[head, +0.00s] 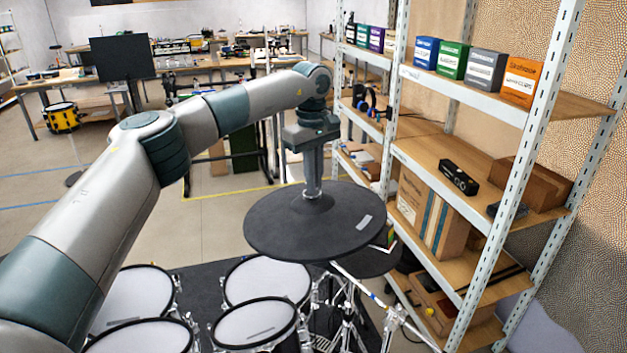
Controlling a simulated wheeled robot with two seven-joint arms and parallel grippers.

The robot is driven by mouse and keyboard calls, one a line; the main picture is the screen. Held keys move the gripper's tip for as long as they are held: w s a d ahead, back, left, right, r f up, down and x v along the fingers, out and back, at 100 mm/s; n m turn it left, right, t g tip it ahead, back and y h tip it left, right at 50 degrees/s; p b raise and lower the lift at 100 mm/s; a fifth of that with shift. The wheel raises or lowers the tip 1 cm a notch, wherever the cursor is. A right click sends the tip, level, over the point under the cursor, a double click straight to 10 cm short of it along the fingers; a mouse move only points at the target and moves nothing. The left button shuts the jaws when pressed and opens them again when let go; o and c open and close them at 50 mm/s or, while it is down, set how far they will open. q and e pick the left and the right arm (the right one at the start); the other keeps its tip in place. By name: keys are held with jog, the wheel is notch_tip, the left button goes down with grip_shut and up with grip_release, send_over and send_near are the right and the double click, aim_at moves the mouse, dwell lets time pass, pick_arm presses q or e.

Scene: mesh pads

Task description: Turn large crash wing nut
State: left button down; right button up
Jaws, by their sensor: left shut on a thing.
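The large black crash pad (290,232) sits on its stand in the middle of the head view, tilted slightly. My left arm reaches in from the left and over the drums. My left gripper (313,190) points straight down at the centre of the pad, shut on the wing nut there. The wing nut itself is mostly hidden between the fingers; only a small pale bit shows at the pad's centre. My right gripper is not in view.
White mesh drum pads (268,282) stand below and left of the crash on a dark mat. A metal shelf (472,213) with boxes rises close on the right. Open floor lies behind.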

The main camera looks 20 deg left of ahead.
pick_arm(q)
jog(key=shift+w+n, duration=0.15)
jog(key=shift+n, duration=0.95)
jog(key=n, duration=0.2)
jog(key=shift+w+d+n+b, duration=0.1)
jog(key=shift+w+n+b, duration=0.05)
jog(key=shift+n+b, duration=0.15)
jog(key=n, duration=0.5)
jog(key=shift+w+r+g+p, duration=0.1)
jog(key=shift+w+g+p, duration=0.2)
jog(key=shift+w+g, duration=0.1)
jog(key=n, duration=0.3)
jog(key=n+p, duration=0.1)
jog(key=n, duration=0.1)
jog(key=shift+w+a+n+g, duration=0.2)
jog(key=shift+n+g, duration=0.1)
jog(key=shift+n, duration=0.1)
jog(key=n, duration=0.3)
jog(key=n+p, duration=0.1)
jog(key=n, duration=0.1)
jog(key=shift+w+a+h, duration=0.2)
jog(key=shift+a+h, duration=0.05)
jog(key=shift+h, duration=0.05)
jog(key=c, duration=1.9)
grip_release()
